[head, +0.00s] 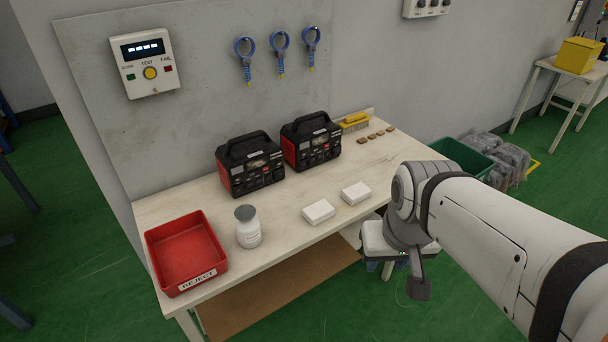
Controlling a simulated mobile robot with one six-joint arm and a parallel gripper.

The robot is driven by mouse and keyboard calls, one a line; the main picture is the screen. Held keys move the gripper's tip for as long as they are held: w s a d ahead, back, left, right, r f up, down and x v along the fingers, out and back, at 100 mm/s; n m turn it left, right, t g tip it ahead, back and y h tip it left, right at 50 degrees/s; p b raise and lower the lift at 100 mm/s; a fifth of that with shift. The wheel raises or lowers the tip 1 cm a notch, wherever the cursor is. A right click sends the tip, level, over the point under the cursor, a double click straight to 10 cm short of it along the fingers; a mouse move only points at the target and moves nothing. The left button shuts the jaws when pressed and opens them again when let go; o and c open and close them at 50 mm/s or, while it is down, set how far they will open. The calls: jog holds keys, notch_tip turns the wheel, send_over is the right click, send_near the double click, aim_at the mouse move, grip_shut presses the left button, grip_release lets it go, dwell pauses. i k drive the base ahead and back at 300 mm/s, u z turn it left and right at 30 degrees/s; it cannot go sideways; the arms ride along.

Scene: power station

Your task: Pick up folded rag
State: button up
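Two small white flat rectangular pieces lie on the front part of the pale workbench (285,243), one left (319,211) and one a little right and farther back (355,192). They look like folded rags, but at this size I cannot be sure of the cloth. My arm reaches in from the right. The dark end part of my gripper (418,286) shows beyond the bench's front right edge, below and right of the white pieces and apart from them. Its fingers are not clear, and I cannot tell its opening.
A red REJECT tray (206,282) and a white bottle (248,228) stand on the left. Two black-red power units (250,165) (311,142), a yellow-handled brush (354,122) and several small brown blocks (376,135) are at the back. A green crate (459,160) stands on the floor.

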aim_at(320, 211)
jog(key=z, duration=0.2)
jog(key=i, duration=0.85)
jog(key=u, duration=0.1)
